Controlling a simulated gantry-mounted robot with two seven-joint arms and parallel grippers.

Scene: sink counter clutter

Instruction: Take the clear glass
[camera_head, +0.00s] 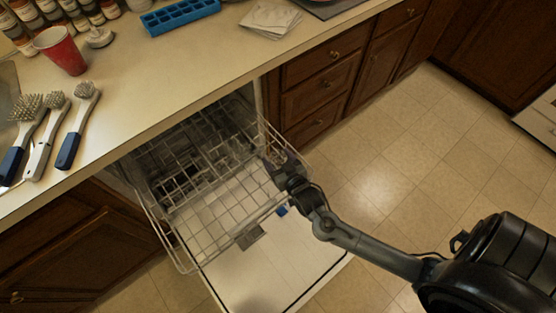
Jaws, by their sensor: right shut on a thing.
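My right gripper (272,161) is at the right side of the pulled-out dishwasher rack (222,200), with its arm coming in from the lower right. It is shut on what seems to be the clear glass, but the glass is too small and see-through to make out against the wires. I cannot tell whether the held thing touches the rack. My left gripper is not in view.
The dishwasher door (265,272) is open below the rack. The counter (140,90) above holds a red cup (60,51), several brushes (75,125), a blue ice tray (180,15) and bottles. Tiled floor (400,165) at right is clear.

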